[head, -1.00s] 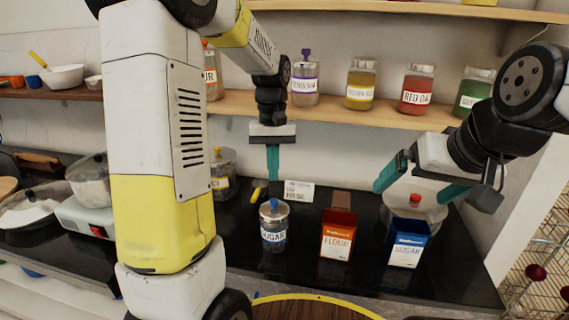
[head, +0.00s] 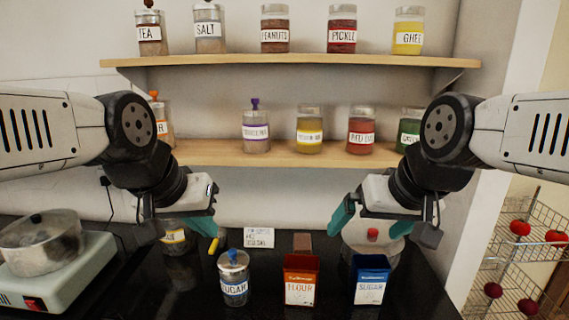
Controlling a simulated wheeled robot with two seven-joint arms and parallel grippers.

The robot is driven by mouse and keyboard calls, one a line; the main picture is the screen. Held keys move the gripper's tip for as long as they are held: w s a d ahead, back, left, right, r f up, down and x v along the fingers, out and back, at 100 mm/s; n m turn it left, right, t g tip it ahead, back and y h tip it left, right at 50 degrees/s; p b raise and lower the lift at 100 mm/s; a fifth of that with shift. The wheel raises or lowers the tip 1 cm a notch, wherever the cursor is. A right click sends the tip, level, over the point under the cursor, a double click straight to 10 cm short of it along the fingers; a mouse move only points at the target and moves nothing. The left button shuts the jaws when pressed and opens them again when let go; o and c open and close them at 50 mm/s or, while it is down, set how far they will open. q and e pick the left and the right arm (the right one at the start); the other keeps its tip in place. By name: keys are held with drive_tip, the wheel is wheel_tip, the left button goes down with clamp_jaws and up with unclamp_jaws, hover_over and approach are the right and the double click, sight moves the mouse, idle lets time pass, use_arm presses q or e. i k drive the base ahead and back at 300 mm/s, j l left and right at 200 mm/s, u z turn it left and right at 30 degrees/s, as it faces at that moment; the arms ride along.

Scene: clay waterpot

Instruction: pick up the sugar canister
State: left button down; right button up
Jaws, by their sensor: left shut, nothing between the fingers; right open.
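The sugar canister (head: 234,280) is a clear jar with a blue-knobbed lid and a "SUGAR" label. It stands upright on the black counter in the head view, left of the flour box. My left gripper (head: 212,232) is above and a little left of it, shut and empty, apart from the jar. My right gripper (head: 345,232) is open and empty, up and to the right, in front of a pale round vessel. A blue box also labelled "SUGAR" (head: 370,281) stands at the right.
An orange flour box (head: 301,280) stands between the canister and the blue box. A labelled jar (head: 176,238) is behind left. A pot (head: 42,243) sits on a stove at the left. A jar-lined lower shelf (head: 270,152) is above the counter.

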sight(236, 290)
drive_tip(key=k+j, duration=0.85)
drive_tip(key=k, duration=0.15)
drive_tip(key=z, duration=0.05)
